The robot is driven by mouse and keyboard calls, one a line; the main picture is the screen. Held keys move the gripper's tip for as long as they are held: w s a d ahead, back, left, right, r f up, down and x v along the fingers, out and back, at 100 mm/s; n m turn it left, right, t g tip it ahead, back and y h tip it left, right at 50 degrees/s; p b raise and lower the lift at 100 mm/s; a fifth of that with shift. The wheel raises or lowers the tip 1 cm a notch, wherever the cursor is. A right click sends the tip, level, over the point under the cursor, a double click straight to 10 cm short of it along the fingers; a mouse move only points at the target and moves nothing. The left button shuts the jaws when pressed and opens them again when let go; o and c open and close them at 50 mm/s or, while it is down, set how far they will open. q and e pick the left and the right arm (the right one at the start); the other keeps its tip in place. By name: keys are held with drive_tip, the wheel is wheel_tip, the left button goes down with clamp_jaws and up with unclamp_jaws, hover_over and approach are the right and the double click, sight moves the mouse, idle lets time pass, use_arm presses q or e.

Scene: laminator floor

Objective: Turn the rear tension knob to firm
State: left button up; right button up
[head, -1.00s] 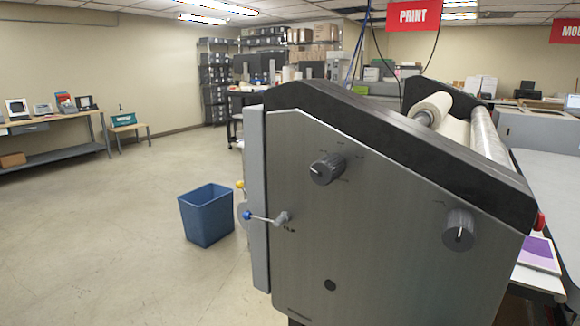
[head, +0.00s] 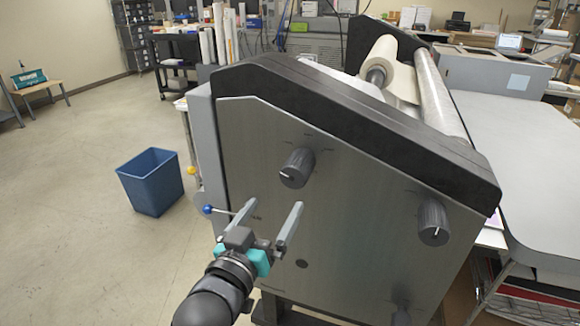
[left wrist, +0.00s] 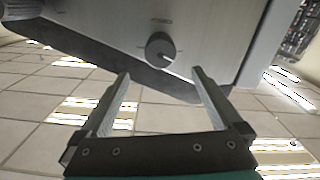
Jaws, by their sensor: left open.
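A dark ribbed knob (head: 297,168) sits on the upper left of the laminator's grey side panel (head: 340,235). Its pale pointer mark is toward the lower left; the scale lettering is too small to read. A second similar knob (head: 433,222) is on the right of the panel. My left gripper (head: 273,208) is open and empty, with its fingers toward the panel, below and left of the first knob. In the left wrist view a knob (left wrist: 160,47) shows just beyond and between the open fingertips (left wrist: 161,74), apart from them. My right gripper is not in view.
A blue-balled lever (head: 208,210) sticks out left of my left gripper. A part-hidden dark knob (head: 402,315) is at the bottom edge. A blue bin (head: 151,182) stands on the floor at left, with open floor around it. A grey table (head: 530,185) adjoins at right.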

sight(292, 179)
use_arm(q)
drive_tip(key=x, duration=1.2)
drive_tip(key=shift+w+d, duration=0.1)
drive_tip(key=shift+w, duration=0.1)
drive_tip(key=shift+w+d, duration=0.25)
drive_tip(key=shift+w, duration=0.45)
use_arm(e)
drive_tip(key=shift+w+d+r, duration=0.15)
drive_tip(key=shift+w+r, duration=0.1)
use_arm(q)
drive_tip(key=shift+f, duration=0.1)
drive_tip(key=c, duration=1.3)
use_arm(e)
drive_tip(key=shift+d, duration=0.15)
